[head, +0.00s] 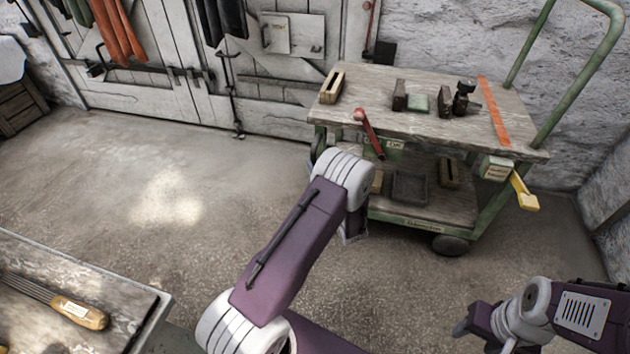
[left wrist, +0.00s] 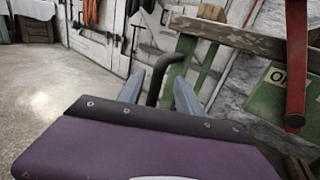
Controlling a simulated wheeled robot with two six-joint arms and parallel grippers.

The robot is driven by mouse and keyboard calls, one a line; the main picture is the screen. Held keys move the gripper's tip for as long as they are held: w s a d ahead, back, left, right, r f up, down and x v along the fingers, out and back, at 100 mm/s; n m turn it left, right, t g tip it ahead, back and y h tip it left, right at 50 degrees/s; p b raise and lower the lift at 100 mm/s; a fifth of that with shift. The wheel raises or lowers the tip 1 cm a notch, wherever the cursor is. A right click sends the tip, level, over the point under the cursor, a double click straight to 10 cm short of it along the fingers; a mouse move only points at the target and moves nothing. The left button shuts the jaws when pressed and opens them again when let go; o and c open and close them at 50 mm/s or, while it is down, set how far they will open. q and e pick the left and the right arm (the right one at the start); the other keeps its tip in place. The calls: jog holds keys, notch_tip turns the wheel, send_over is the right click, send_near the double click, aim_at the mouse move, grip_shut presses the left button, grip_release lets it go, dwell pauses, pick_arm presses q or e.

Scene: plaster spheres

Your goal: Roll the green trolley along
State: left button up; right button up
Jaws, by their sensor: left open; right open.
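The green trolley (head: 425,221) stands at the right against the wall, with a wooden top, a lower shelf and a tall green push bar (head: 588,75) at its right end. My left arm reaches up to its left end, and its wrist hides part of it. In the left wrist view my left gripper (left wrist: 160,92) is open. A dark curved handle (left wrist: 156,84) shows between its fingers; I cannot tell whether they touch it. A red lever (head: 369,132) sits on the trolley's near side. My right gripper (head: 478,321) is open and empty at the lower right, apart from the trolley.
Blocks and small tools lie on the trolley top; a dark tray (head: 409,188) is on the lower shelf. A yellow lever (head: 524,193) sticks out at the trolley's near right corner. A workbench (head: 110,305) fills the lower left. The floor left of the trolley is clear.

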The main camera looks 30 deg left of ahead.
aim_at(311, 155)
pick_arm(q)
jog(key=w+a+f+b, duration=0.1)
jog(key=a, duration=0.1)
jog(key=w+a+f+b, duration=0.1)
jog(key=w+a+b, duration=0.3)
jog(key=shift+w+f, duration=0.15)
jog(key=shift+f, duration=0.25)
jog(key=shift+w+a+r, duration=0.2)
jog(key=shift+w+a, duration=0.05)
jog(key=shift+a, duration=0.05)
grip_shut()
pick_arm(e)
notch_tip(311, 155, down, 7)
pick_arm(q)
jog(key=shift+f, duration=0.1)
pick_arm(e)
jog(key=shift+r, duration=0.1)
dwell(0.5)
